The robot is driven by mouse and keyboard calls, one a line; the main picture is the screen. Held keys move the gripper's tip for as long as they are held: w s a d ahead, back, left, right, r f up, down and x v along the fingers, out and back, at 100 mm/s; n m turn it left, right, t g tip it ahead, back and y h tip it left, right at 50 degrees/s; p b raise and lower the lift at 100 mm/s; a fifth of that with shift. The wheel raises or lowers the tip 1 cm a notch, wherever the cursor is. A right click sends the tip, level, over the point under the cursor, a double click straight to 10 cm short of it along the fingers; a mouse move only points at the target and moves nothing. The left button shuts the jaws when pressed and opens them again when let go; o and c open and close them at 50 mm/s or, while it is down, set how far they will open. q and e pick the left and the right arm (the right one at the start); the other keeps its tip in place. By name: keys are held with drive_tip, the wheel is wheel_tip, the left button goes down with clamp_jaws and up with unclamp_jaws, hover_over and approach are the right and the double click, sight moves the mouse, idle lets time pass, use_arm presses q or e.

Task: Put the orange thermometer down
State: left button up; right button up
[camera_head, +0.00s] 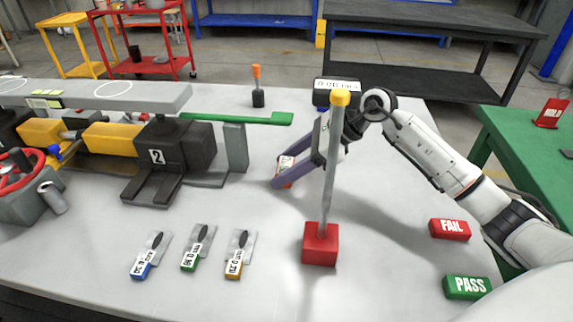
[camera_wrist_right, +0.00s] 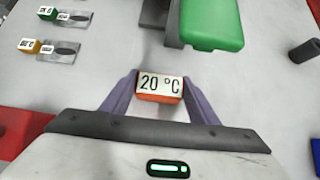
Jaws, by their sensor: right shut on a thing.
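The orange thermometer (camera_head: 286,164) has a white label, which reads 20 °C in the right wrist view (camera_wrist_right: 160,86). My right gripper (camera_head: 281,170) is shut on it, with a purple finger on each side. The gripper also shows in the right wrist view (camera_wrist_right: 160,88). It is low over the grey table (camera_head: 385,230), right of the black block marked 2 (camera_head: 172,148). I cannot tell whether the thermometer touches the table. My left gripper is not in view.
A red-based post with a yellow top (camera_head: 321,244) stands in front of my right arm. Blue (camera_head: 142,270), green (camera_head: 190,263) and orange (camera_head: 234,268) gauges lie at the front. FAIL (camera_head: 449,229) and PASS (camera_head: 467,287) blocks are right. A green bar (camera_head: 250,118) is behind.

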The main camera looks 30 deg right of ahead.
drive_tip(key=o, duration=1.2)
drive_tip(key=shift+o, duration=0.2)
